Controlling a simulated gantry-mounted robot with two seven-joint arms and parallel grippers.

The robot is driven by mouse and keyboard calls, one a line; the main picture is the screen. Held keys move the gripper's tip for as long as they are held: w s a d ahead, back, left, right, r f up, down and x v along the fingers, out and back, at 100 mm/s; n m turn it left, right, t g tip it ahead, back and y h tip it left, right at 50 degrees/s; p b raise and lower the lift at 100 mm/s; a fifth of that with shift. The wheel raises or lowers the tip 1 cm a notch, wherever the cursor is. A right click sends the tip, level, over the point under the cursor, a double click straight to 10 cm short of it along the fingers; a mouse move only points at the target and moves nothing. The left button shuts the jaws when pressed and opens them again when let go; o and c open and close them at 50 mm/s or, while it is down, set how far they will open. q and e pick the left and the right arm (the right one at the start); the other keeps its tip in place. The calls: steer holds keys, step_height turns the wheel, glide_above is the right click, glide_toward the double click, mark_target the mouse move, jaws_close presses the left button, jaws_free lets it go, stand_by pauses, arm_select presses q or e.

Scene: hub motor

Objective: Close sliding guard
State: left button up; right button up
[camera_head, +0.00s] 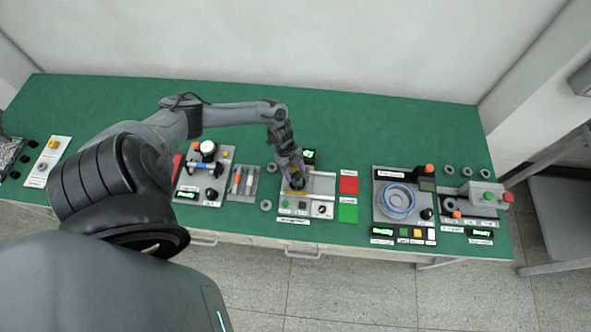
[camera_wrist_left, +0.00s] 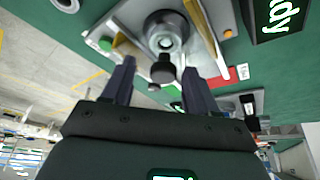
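My left gripper (camera_head: 297,184) is over the left part of the middle station (camera_head: 322,183), hiding much of it. In the left wrist view, its two fingers (camera_wrist_left: 158,82) are apart, with a dark round knob (camera_wrist_left: 162,70) showing between them and gaps on both sides. Behind the knob is a silver round part (camera_wrist_left: 167,32) between yellow edges (camera_wrist_left: 205,30). The sliding guard cannot be clearly told apart; the yellow-edged piece may belong to it. My right gripper is in neither view.
A red pad (camera_head: 348,182) and a green pad (camera_head: 347,210) lie right of the station. A lit display (camera_head: 308,156) stands behind it. A station with a blue ring (camera_head: 398,201) is further right. A tray of tools (camera_head: 242,182) is left. The back of the green table is clear.

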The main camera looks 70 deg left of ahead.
arm_select(q)
steer(key=w+v, duration=0.1)
steer(key=v, duration=0.9)
steer(key=shift+s+r, duration=0.35)
steer(key=shift+s, duration=0.15)
steer(key=shift+a, duration=0.1)
